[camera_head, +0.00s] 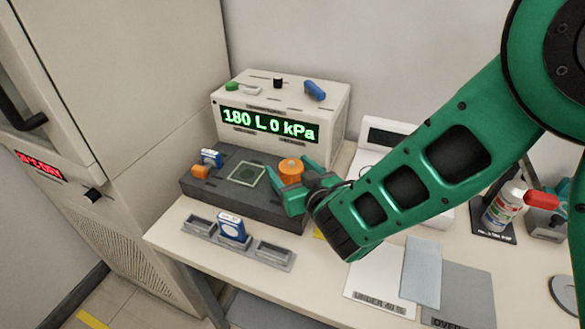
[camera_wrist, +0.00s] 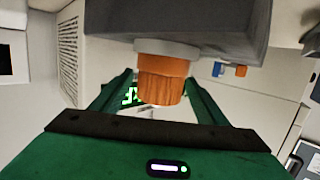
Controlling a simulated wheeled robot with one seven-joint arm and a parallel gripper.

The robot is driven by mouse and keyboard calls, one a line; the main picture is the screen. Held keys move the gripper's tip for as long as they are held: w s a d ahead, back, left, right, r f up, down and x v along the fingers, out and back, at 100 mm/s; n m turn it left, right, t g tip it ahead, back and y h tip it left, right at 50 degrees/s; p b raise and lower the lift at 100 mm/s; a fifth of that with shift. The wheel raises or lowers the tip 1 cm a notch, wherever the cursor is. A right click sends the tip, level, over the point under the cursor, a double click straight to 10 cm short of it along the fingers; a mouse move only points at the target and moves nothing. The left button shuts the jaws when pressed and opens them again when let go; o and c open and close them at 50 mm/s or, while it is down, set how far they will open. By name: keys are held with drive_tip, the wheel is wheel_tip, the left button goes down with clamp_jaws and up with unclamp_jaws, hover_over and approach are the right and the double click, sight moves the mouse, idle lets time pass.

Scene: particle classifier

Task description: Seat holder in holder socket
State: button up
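An orange cylinder (camera_head: 291,167), probably the holder, stands at the right end of the dark grey base block (camera_head: 225,206). In the wrist view the orange cylinder (camera_wrist: 162,83) joins a light grey collar against the grey block (camera_wrist: 215,25), which appears upside down. My gripper (camera_head: 291,178) has its green fingers on either side of the cylinder; the wrist view also shows the gripper (camera_wrist: 158,88). The fingers look open, with a small gap visible on the left. The socket cannot be made out; whether the collar is fully seated cannot be told.
A display box (camera_head: 275,105) stands behind the block. A blue cassette (camera_head: 211,158) and a small orange knob (camera_head: 200,171) are on the block's left. A grey tray (camera_head: 272,254) holding another blue cassette (camera_head: 232,228) lies in front. A bottle (camera_head: 503,205) stands right.

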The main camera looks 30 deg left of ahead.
drive_tip(key=v, duration=1)
drive_tip(key=shift+d+r, duration=0.2)
drive_tip(key=shift+d, duration=0.1)
drive_tip(key=shift+s, duration=0.1)
